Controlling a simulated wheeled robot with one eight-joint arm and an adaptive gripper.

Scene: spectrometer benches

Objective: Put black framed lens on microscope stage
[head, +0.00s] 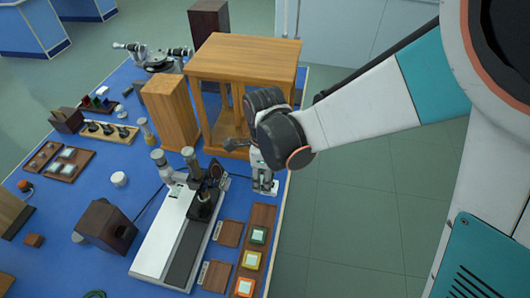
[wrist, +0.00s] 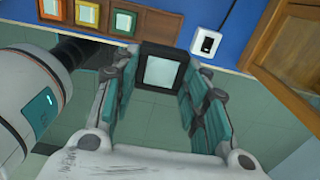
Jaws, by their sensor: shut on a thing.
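The black framed lens (wrist: 160,70) is a square black frame with a pale pane. In the wrist view it sits between the fingertips of my gripper (wrist: 158,88), which is shut on it. In the head view my gripper (head: 262,172) is low at the right edge of the blue bench; the lens cannot be made out there. A long instrument with a white and dark bed (head: 182,240) and a dark upright part (head: 205,205) stands left of my gripper. I cannot tell for sure which part is the microscope stage.
A wooden tray (head: 262,218) holds green, yellow and orange framed lenses near the right edge. A wooden open-sided cabinet (head: 245,58) stands behind my gripper, with a wooden block (head: 170,110) beside it.

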